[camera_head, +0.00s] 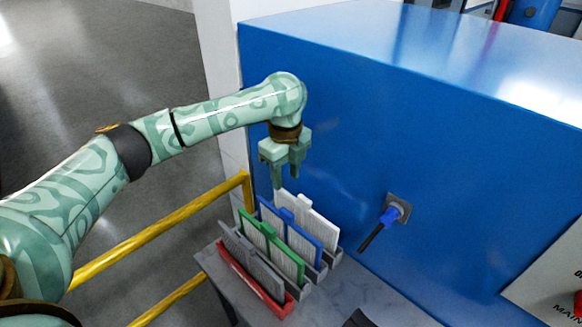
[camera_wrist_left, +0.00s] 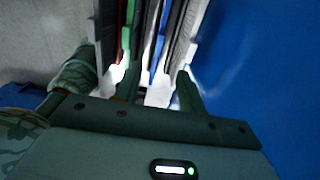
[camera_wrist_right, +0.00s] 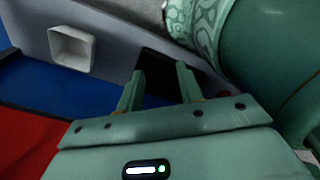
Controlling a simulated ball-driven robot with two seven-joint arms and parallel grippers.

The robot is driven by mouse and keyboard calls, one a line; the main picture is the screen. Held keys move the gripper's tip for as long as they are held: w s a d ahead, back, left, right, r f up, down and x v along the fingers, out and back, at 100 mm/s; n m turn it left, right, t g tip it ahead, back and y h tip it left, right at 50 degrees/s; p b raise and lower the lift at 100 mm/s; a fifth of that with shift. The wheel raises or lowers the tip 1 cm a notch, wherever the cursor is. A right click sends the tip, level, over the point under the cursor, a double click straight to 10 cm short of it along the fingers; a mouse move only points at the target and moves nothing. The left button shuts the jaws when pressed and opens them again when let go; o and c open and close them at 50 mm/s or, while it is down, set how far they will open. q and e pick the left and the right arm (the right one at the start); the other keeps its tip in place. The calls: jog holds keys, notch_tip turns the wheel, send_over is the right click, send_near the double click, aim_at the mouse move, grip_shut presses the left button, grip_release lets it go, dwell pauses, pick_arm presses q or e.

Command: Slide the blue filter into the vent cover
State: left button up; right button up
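The blue filter (camera_head: 291,232) stands upright in a rack (camera_head: 285,306) of several filters, between a green filter (camera_head: 268,245) and a white filter (camera_head: 310,222). My left gripper (camera_head: 287,180) points down above the back of the rack, near the blue and white filters. In the left wrist view its fingers (camera_wrist_left: 156,70) are apart, with the filter edges, including a blue one (camera_wrist_left: 157,50), beyond them. It holds nothing that I can see. My right gripper (camera_wrist_right: 160,72) is open and empty in the right wrist view, outside the head view. I cannot make out the vent cover.
A large blue cabinet (camera_head: 350,110) stands right behind the rack. A yellow rail (camera_head: 165,237) runs left of the rack. The grey tabletop (camera_head: 350,295) right of the rack is mostly bare. A white square frame (camera_wrist_right: 72,48) shows near my right gripper.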

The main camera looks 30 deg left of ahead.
pick_arm(q)
jog(key=b, duration=0.2)
send_over(287, 212)
notch_tip(287, 212, down, 5)
jog(key=shift+s+r, duration=0.1)
notch_tip(287, 212, down, 11)
jog(key=b, duration=0.2)
jog(key=shift+b, duration=0.35)
pick_arm(e)
jog(key=f, duration=0.2)
jog(key=s+f, duration=0.1)
jog(key=f, duration=0.2)
pick_arm(q)
grip_shut()
pick_arm(e)
jog(key=shift+r, duration=0.1)
